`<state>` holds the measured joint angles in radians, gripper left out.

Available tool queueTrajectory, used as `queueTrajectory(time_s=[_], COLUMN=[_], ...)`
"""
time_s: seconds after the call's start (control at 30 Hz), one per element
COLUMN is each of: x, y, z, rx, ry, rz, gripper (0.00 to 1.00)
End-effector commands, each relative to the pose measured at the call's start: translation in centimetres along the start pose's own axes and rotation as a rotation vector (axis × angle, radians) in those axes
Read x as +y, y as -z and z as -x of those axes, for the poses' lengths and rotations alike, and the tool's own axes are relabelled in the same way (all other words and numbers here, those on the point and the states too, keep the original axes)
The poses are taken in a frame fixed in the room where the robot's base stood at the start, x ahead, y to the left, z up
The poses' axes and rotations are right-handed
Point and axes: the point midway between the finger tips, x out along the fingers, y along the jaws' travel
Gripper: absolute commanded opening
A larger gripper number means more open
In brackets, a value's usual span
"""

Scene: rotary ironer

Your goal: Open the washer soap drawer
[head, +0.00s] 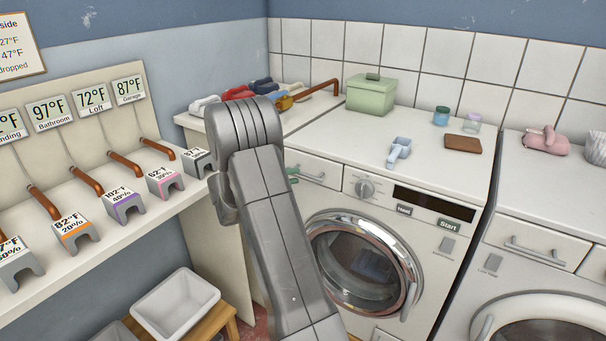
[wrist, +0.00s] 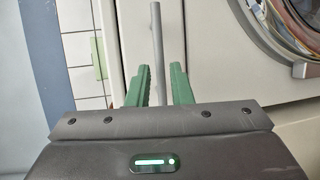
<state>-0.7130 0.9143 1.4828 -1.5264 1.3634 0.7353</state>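The washer (head: 370,205) stands in the middle of the head view, with a round chrome-rimmed door. Its soap drawer (head: 325,181) is at the top left of the front and looks shut, with a grey bar handle (head: 314,177). My arm hides the drawer's left part. My gripper (head: 293,174) is at the handle's left end, mostly hidden by the arm. In the wrist view, the green fingers of my gripper (wrist: 160,72) are apart, with the grey handle bar (wrist: 157,30) running between them. Small gaps show on both sides, so it is not gripped.
A second machine (head: 545,235) with its own drawer handle stands at the right. A green box (head: 370,94), a blue scoop (head: 399,151) and a brown block (head: 463,143) are on the washer top. A shelf (head: 120,240) with tagged stands runs along the left; a white bin (head: 175,303) stands below.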

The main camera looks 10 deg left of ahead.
Motion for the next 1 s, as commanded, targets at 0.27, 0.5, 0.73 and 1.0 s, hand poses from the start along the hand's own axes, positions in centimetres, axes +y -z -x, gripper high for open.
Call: queueTrajectory(time_s=[0.27,0.5,0.73,1.0], x=[0.0,0.0,0.0,0.0], y=[0.0,0.0,0.0,0.0], z=[-4.1,-4.9,-4.8,-4.8], rx=[-0.001,0.000,0.000,0.000], ry=[0.001,0.000,0.000,0.000], rz=[0.001,0.000,0.000,0.000], gripper=[0.19,0.19,0.08,0.00])
